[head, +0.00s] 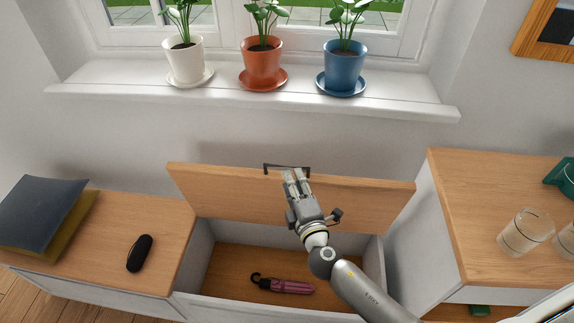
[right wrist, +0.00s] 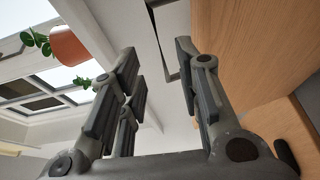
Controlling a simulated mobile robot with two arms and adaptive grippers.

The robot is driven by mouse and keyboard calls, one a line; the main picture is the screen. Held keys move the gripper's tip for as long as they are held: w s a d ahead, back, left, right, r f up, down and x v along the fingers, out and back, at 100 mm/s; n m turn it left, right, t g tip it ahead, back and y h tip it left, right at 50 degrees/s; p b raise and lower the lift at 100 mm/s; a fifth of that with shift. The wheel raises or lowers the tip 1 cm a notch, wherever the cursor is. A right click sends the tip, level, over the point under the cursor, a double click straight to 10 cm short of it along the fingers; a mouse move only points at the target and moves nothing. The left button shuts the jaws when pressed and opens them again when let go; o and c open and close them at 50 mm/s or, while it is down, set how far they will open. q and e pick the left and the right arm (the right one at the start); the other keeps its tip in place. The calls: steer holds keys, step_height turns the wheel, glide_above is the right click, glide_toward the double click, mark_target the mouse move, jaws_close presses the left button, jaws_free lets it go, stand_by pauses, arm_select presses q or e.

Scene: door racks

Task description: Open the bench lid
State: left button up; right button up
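The bench lid (head: 235,199) is a light wood panel. It stands raised and tilted up at the back of the bench, and the compartment (head: 225,262) below is open to view. A dark bar handle (head: 272,168) sits at the lid's upper edge; it also shows in the right wrist view (right wrist: 163,48). My right gripper (head: 295,176) is at the handle, in front of the lid. In the right wrist view its fingers (right wrist: 158,75) are spread apart, with the handle near the right finger; I cannot tell whether they touch. My left gripper is out of view.
A dark red umbrella (head: 287,286) lies in the compartment. A black case (head: 139,253) and cushions (head: 40,215) lie on the bench at left. Potted plants (head: 262,62) stand on the sill above. A cabinet (head: 480,200) with glasses (head: 525,232) is at right.

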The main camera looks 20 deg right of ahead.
mark_target(287, 167)
steer(key=w, duration=0.6)
steer(key=shift+w+f, duration=0.25)
steer(key=shift+w, duration=0.1)
jaws_close()
